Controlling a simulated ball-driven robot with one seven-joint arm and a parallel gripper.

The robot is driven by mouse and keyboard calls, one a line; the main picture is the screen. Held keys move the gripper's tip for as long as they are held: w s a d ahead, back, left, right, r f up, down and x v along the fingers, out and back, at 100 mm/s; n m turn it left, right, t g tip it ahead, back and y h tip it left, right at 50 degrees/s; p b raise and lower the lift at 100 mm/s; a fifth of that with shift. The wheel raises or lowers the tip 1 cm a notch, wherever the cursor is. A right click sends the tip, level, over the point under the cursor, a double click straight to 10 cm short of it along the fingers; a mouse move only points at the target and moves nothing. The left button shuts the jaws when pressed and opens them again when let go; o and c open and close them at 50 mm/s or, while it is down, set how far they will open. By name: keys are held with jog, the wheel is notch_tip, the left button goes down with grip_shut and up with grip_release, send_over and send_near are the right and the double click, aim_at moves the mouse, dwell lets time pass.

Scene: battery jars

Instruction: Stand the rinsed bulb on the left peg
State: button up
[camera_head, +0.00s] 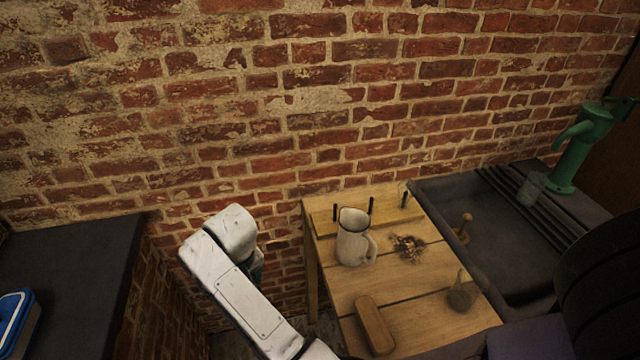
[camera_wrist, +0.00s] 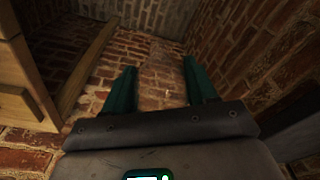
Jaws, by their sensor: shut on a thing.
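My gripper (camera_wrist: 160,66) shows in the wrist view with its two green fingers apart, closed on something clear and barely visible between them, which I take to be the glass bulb. Its outline is too faint to trace. In the head view my gripper is mostly hidden behind my white arm, left of the wooden table. The left peg (camera_head: 335,212) is dark and upright on a wooden board (camera_head: 320,222) at the table's back edge. The middle peg (camera_head: 371,205) and right peg (camera_head: 405,200) stand to its right. No bulb shows on them.
A cream jug (camera_head: 352,242) stands close in front of the left and middle pegs. The table also bears crumbly debris (camera_head: 407,246), a wooden block (camera_head: 374,325) and a roundish brown thing (camera_head: 462,294). A sink (camera_head: 500,235) and green pump (camera_head: 580,145) are right; a dark counter (camera_head: 80,260) is left.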

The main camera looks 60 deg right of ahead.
jog(key=s+d+r+m+p, duration=0.1)
jog(key=d+r+m, duration=0.25)
jog(key=d, duration=0.55)
jog(key=d+r+m+p, duration=0.1)
jog(key=d+r+m, duration=0.3)
jog(key=d, duration=0.5)
jog(key=s+d+r+m+g+h+p, duration=0.15)
jog(key=s+d+r+m, duration=0.5)
jog(key=d, duration=0.65)
jog(key=shift+s+a+f+n+y+b, duration=0.1)
jog(key=shift+s+f+n+b, duration=0.15)
jog(key=shift+f+b, duration=0.35)
jog(key=shift+s+d+f+n+y+b, duration=0.1)
jog(key=shift+s+f+n+b, duration=0.2)
jog(key=shift+f+b, duration=0.25)
jog(key=shift+s+a+f+n+y+b, duration=0.1)
jog(key=shift+s+f+n+b, duration=0.15)
jog(key=shift+f+b, duration=2)
jog(key=shift+f, duration=2.05)
jog(key=o, duration=1.3)
jog(key=shift+c, duration=0.2)
jog(key=shift+r, duration=0.1)
notch_tip(320, 180, up, 10)
jog(key=a+b, duration=0.1)
jog(key=shift+a+r, duration=0.15)
jog(key=shift+r, duration=0.1)
